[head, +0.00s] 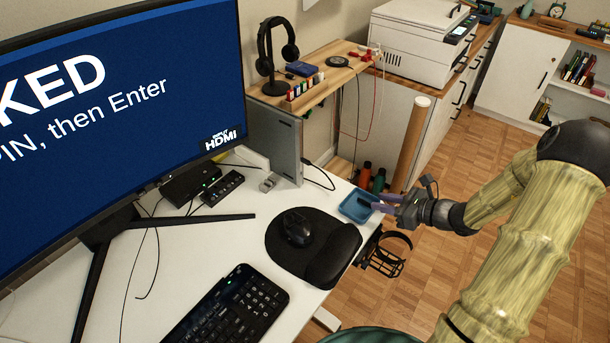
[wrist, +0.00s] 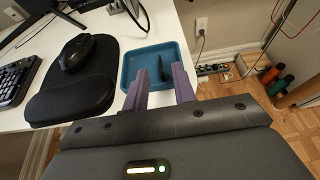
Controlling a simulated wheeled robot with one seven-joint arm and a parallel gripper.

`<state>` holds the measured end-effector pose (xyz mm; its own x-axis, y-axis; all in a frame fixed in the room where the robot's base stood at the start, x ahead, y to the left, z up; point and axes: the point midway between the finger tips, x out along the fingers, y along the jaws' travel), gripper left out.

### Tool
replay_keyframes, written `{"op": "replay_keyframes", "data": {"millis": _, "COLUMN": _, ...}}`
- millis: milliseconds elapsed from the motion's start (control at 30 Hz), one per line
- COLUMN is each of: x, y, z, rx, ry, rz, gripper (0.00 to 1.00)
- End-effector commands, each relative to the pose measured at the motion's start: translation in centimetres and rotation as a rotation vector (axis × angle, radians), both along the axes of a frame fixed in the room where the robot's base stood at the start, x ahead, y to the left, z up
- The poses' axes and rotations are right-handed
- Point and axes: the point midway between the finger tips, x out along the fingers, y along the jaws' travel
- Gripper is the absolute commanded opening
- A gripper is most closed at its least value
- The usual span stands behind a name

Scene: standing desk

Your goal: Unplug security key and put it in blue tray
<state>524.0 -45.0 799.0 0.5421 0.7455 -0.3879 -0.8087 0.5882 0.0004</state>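The blue tray (head: 354,208) sits on the white desk's right corner. In the wrist view the tray (wrist: 134,60) holds a small, dark, narrow thing (wrist: 161,70), which looks like the security key, though it is too small to be certain. My gripper (head: 376,202) is at the tray's right side in the head view. Its two purple fingers (wrist: 160,78) are spread apart with nothing between them, at the tray's near edge in the wrist view. A black hub (head: 222,188) with small lights lies on the desk by the monitor; no key can be made out in it.
A black mouse (head: 297,228) rests on a black mouse pad (head: 320,258) just left of the tray. A keyboard (head: 228,312), a monitor (head: 120,100) and a grey computer case (head: 275,145) occupy the desk. Cables hang behind. Open floor lies right of the desk.

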Motion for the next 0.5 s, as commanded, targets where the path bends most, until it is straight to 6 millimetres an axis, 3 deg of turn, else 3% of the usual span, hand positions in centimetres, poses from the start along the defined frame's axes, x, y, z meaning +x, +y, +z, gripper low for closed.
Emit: {"op": "replay_keyframes", "data": {"millis": 500, "x": -5.6, "y": -7.9, "z": 4.2, "rx": -0.001, "ry": -0.002, "rz": -0.003, "gripper": 0.27}}
